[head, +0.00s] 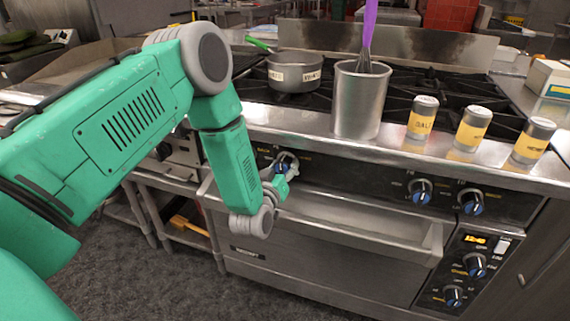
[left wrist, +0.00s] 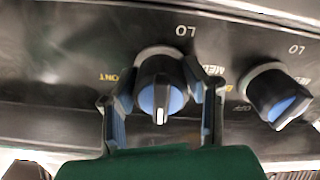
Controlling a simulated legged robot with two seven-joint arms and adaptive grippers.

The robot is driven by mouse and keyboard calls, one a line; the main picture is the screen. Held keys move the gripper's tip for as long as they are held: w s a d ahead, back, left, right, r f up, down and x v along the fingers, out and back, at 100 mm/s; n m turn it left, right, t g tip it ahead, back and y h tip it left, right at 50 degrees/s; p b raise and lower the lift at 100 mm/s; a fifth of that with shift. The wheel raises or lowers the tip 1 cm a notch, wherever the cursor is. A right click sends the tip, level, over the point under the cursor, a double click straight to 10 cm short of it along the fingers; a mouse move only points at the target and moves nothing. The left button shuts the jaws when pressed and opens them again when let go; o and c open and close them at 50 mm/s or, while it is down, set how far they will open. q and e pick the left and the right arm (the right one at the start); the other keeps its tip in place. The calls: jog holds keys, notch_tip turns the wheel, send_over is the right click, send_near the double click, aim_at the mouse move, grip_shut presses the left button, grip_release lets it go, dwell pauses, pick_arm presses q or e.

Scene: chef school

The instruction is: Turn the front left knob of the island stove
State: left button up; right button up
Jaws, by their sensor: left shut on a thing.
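The stove (head: 335,240) has a dark front panel with blue-and-black knobs. My left gripper (head: 283,172) is at the knob (head: 287,160) near the panel's left end, and its fingers partly hide that knob. In the left wrist view the fingers of my left gripper (left wrist: 160,92) stand on both sides of one knob (left wrist: 158,98) and are shut on it. The knob's white pointer mark faces the bottom of that picture. A second knob (left wrist: 275,95) sits to its right, clear of the fingers. My right gripper is not in view.
On the stove stand a pot (head: 293,74) with a green handle, a metal canister (head: 358,105) holding a purple-handled whisk, and yellow-labelled shakers (head: 472,130) along the front ledge. The oven handle ledge (head: 350,225) juts out below the panel. Two more knobs (head: 421,191) are further right.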

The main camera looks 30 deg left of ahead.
pick_arm(q)
jog(key=shift+s+f+m, duration=0.15)
jog(key=shift+f+m, duration=0.15)
jog(key=shift+m, duration=0.2)
jog(key=o, duration=1.1)
jog(key=shift+o, duration=0.2)
jog(key=shift+r, duration=0.15)
jog(key=v, duration=1.1)
jog(key=shift+s, duration=0.35)
jog(key=shift+f, duration=0.25)
